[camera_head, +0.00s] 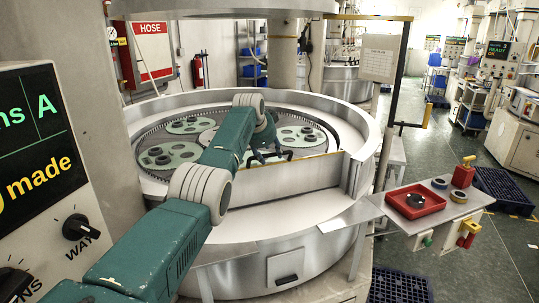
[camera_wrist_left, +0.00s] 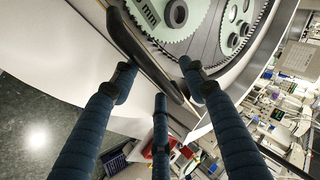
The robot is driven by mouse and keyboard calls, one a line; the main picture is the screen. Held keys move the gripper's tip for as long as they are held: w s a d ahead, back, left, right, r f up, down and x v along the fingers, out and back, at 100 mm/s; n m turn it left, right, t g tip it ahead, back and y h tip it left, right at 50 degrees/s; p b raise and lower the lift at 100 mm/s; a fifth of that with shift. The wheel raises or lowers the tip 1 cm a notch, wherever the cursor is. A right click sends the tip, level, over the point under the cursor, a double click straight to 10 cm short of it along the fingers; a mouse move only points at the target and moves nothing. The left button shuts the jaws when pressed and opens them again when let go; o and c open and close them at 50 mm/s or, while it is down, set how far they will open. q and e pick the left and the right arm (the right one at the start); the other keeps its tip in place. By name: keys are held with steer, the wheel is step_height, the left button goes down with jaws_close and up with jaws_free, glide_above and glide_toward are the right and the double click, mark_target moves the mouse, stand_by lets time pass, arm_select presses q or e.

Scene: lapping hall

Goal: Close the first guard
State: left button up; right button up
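A lapping machine (camera_head: 265,233) with a round steel tub stands in front of me. A flat pale metal guard panel (camera_head: 285,184) with a yellowish top edge stands across its near side. I cannot tell whether it is fully shut. My left gripper (camera_head: 268,155) reaches over the tub by the panel's top edge; my arm hides part of it. In the left wrist view my gripper's fingers (camera_wrist_left: 157,75) are spread apart, on either side of a dark curved bar (camera_wrist_left: 140,52) at the tub's edge. Contact with it is unclear. My right gripper is not in view.
Toothed discs (camera_head: 177,155) lie inside the tub. A side shelf (camera_head: 440,206) at right carries a red tray (camera_head: 415,201). A post with a hanging sheet (camera_head: 380,58) rises at the tub's right. A control panel (camera_head: 45,160) is close at left. The floor at right (camera_head: 470,255) is partly clear.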

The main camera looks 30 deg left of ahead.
arm_select(q)
steer(key=shift+a+r, duration=0.5)
steer(key=shift+r, duration=0.05)
steer(key=shift+s+r, duration=0.2)
steer(key=shift+r, duration=0.25)
steer(key=d+v, duration=0.1)
steer(key=v, duration=0.9)
steer(key=shift+s+d+f, duration=0.15)
steer(key=shift+s+d, duration=0.05)
steer(key=shift+s, duration=0.35)
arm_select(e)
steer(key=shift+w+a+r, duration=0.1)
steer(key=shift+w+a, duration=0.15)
